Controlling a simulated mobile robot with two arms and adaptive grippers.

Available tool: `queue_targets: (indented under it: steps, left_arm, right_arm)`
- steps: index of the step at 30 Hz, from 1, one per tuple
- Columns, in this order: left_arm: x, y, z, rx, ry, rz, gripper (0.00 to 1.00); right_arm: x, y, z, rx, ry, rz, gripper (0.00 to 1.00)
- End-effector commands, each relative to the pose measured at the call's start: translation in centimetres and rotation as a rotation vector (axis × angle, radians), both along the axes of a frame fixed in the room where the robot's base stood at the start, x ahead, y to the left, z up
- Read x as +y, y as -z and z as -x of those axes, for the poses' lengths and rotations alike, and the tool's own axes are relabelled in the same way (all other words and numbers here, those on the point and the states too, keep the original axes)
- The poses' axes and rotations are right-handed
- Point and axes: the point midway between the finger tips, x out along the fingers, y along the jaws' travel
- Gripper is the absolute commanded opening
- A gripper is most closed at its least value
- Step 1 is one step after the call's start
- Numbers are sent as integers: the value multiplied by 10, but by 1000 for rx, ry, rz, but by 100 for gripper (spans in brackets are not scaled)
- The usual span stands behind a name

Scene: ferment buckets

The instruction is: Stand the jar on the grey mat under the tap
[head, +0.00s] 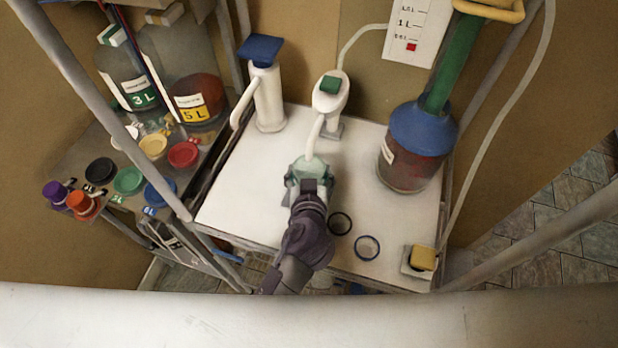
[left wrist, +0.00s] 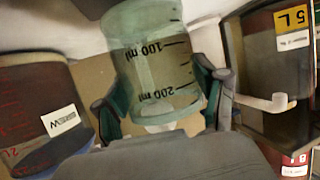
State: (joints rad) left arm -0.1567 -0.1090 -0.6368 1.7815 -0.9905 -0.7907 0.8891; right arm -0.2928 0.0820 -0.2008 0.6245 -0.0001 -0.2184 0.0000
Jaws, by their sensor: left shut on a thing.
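The jar (head: 313,166) is clear, pale green, and stands out at the middle of the white table, right below the spout of the white tap with a green top (head: 329,92). My left gripper (head: 310,180) is shut on the jar. In the left wrist view the jar (left wrist: 152,60) shows its 100 ml and 200 ml marks between the two fingers (left wrist: 160,100). The jar looks empty. The grey mat is hidden or not clear beneath the jar and gripper; I cannot tell whether the jar touches it. My right gripper is not in view.
A white pump bottle with a blue top (head: 266,90) stands left of the tap. A blue-collared vessel of red liquid (head: 408,160) stands right. A black ring (head: 340,223), a blue ring (head: 367,247) and a yellow block (head: 423,257) lie near the front. The table's left front (head: 235,210) is clear.

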Motion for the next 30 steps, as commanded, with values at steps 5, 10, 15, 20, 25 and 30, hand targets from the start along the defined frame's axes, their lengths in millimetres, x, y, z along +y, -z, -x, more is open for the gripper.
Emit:
queue_targets:
  steps: [5,10,15,20,25,30]
  left_arm:
    - [0,27,0,-2,2,-3,23]
    - [0,25,0,-1,2,-1,23]
    - [0,28,1,1,1,-2,72]
    - [0,27,1,0,1,-2,96]
    - [0,27,1,0,1,-2,96]
    - [0,25,1,0,1,-3,96]
  right_arm:
    - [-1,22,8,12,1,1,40]
    - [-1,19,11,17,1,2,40]
    - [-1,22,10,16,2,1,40]
    - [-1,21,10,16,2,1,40]
    - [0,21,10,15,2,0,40]
    - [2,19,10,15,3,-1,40]
